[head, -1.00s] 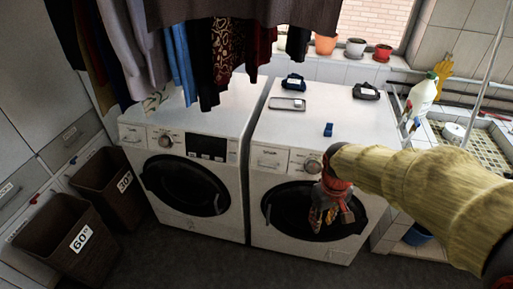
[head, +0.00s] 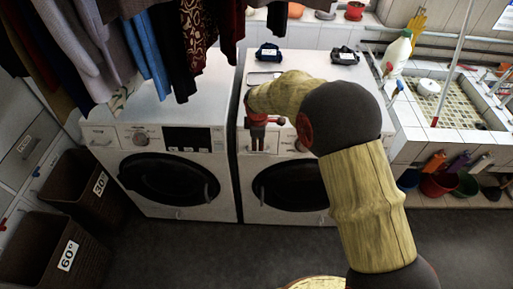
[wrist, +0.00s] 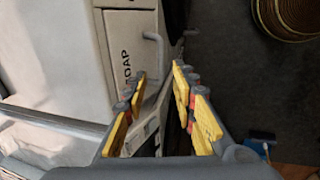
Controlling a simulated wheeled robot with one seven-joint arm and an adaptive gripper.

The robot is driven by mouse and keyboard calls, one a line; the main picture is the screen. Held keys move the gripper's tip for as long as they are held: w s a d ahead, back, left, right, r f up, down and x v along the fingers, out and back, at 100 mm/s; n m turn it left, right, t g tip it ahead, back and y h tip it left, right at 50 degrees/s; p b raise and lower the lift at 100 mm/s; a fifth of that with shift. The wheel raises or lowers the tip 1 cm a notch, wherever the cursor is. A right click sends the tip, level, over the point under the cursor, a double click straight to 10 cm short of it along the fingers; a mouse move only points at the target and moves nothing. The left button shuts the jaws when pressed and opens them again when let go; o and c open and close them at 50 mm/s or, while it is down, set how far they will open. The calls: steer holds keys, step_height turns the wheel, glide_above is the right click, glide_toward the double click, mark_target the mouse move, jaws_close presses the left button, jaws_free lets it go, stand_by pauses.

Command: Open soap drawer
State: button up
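The soap drawer (wrist: 120,50) is a white panel with dark lettering in the wrist view. A thin grey bent handle (wrist: 154,38) stands out from its right side. My gripper (wrist: 160,74) has yellow-padded fingers spread apart, with nothing held between them. Its fingertips are just below the handle in the picture, apart from it. In the head view my gripper (head: 258,140) points down at the front of the right washing machine (head: 315,62), at its upper left panel. It hides part of the drawer there. I cannot tell whether the drawer is slightly out.
Another washing machine (head: 170,112) stands on the left. Clothes (head: 150,45) hang above it. Two brown baskets (head: 75,185) stand at the far left. A tiled sink (head: 440,145) is at the right. The dark floor in front is clear.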

mark_target(258, 151)
steer(key=x, duration=0.7)
steer(key=shift+s+d+b, duration=0.1)
steer(key=shift+b, duration=0.3)
steer(key=shift+c, duration=0.6)
jaws_close()
